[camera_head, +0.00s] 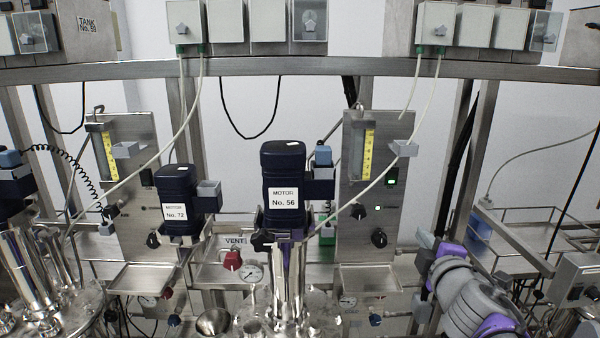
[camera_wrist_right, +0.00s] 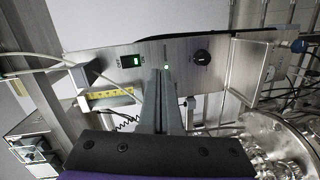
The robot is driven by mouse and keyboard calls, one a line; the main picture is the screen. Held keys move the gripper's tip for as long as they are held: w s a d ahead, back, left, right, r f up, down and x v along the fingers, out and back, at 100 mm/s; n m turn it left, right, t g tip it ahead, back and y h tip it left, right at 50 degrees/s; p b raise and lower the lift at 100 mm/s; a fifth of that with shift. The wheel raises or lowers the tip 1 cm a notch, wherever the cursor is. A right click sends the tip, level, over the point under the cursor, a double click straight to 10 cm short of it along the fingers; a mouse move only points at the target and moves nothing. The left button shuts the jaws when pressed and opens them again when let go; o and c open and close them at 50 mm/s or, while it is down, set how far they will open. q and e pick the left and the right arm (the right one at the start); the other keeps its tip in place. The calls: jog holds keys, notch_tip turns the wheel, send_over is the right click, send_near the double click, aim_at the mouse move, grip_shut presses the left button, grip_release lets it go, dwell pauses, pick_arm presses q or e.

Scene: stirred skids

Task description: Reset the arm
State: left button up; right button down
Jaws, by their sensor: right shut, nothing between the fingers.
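My right arm (camera_head: 470,287), grey with purple bands, comes in from the lower right in the head view. Its gripper (camera_head: 427,244) is small and partly hard to make out there, to the right of the steel panel with the yellow gauge. In the right wrist view the fingers of my right gripper (camera_wrist_right: 161,78) are together, with nothing between them. They point toward a steel panel (camera_wrist_right: 220,65) with a green-lit switch (camera_wrist_right: 131,61) and a black knob (camera_wrist_right: 202,57). My left gripper does not show.
Two dark blue motors, No. 56 (camera_head: 283,165) and No. 72 (camera_head: 175,190), stand above steel vessels. A steel frame rail (camera_head: 300,70) crosses above. Hoses and cables hang from it. A wire-railed shelf (camera_head: 530,225) stands at the right, near my right arm.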

jog(key=s+a+f+m+g+y+p, duration=0.1)
jog(key=s+a+f+m+g, duration=0.2)
jog(key=s+f, duration=0.5)
jog(key=s+a+f+m+g+p, duration=0.1)
jog(key=s+a+f+m+g, duration=0.3)
jog(key=f, duration=0.7)
jog(key=s+a+f+m+g+y+p, duration=0.1)
jog(key=s+a+f+m+g+p, duration=0.1)
jog(key=s+f+m, duration=0.5)
jog(key=s+a+f+g, duration=0.1)
jog(key=s+f, duration=0.2)
jog(key=s, duration=0.2)
jog(key=shift+s+a+g+y, duration=0.2)
jog(key=shift+g+y, duration=0.1)
jog(key=shift+g, duration=0.1)
